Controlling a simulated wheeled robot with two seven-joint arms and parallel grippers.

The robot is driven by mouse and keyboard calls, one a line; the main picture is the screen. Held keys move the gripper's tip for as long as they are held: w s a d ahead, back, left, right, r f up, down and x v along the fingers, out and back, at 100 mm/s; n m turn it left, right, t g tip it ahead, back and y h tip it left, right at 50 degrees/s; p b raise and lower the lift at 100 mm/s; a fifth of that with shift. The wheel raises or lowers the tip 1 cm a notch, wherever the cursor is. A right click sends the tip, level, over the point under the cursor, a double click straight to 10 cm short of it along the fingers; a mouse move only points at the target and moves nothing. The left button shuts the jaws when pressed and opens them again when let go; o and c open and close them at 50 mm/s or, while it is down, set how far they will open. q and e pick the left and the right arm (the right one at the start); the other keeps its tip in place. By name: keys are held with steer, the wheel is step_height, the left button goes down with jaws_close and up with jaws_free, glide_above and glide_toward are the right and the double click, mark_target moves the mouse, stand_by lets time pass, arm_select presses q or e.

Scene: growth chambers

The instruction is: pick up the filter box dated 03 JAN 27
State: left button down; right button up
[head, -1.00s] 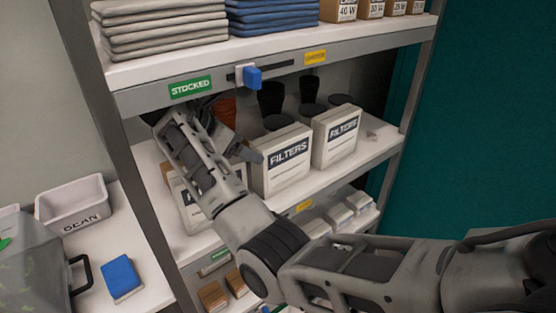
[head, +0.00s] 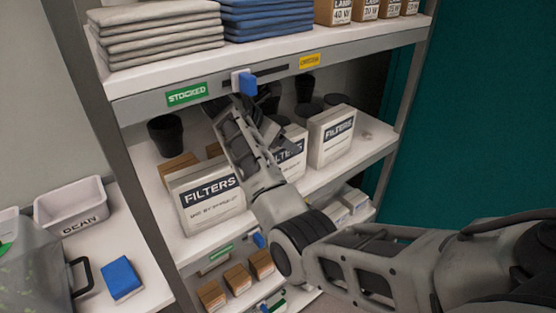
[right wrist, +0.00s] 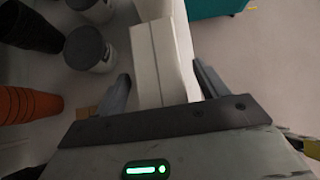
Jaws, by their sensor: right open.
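Three white filter boxes with dark FILTERS labels stand on the middle shelf in the head view: a left box (head: 208,207), a middle box (head: 293,160) partly hidden by my arm, and a right box (head: 331,140). A small line of print shows on the left box; I cannot read a date on any. My right gripper (head: 274,120) is above and behind the middle box's front. In the right wrist view it is open (right wrist: 161,72), with a white box (right wrist: 148,70) between its fingers, not visibly gripped. My left gripper is not in view.
A shelf board (head: 175,98) with a blue slider (head: 245,82) hangs close above my gripper. Dark pots (head: 166,134) stand behind the boxes; orange pots (right wrist: 28,103) show in the wrist view. Small brown boxes (head: 238,280) sit on the shelf below.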

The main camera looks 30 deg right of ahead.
steer(key=c, duration=1.5)
steer(key=shift+r, duration=0.1)
